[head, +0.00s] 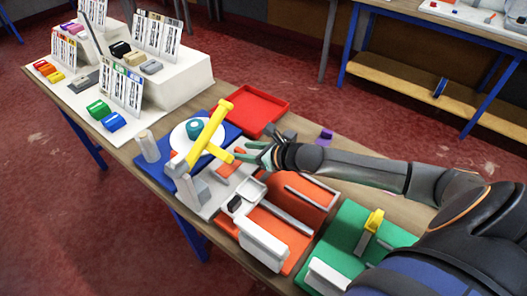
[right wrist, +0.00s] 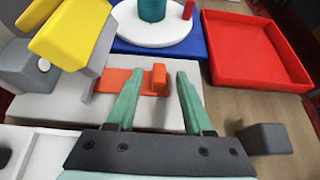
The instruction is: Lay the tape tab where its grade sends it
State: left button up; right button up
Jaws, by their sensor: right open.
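An orange strip with a raised block at its right end (right wrist: 158,78) lies on a light grey plate (right wrist: 60,110); it may be the tape tab, but I cannot tell for sure. My right gripper (right wrist: 160,85) has its two green fingers spread, with the raised block seen between the fingertips. I cannot tell whether they touch it. In the head view the right gripper (head: 250,155) is beside a yellow lever (head: 208,132) on a grey stand. A red tray (head: 258,108), an orange fixture (head: 300,200) and a green fixture (head: 345,240) stand on the table. My left gripper is not in view.
A blue base with a white disc (head: 180,137) and teal spool (head: 194,127) lies behind the lever. A grey block (right wrist: 265,138) is right of the gripper; a purple piece (head: 325,135) lies nearby. A white display (head: 170,85) with cards and coloured blocks fills the far left.

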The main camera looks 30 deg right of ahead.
jog(key=v, duration=0.8)
jog(key=shift+s+d, duration=0.1)
jog(key=shift+s, duration=0.05)
jog(key=shift+v, duration=0.75)
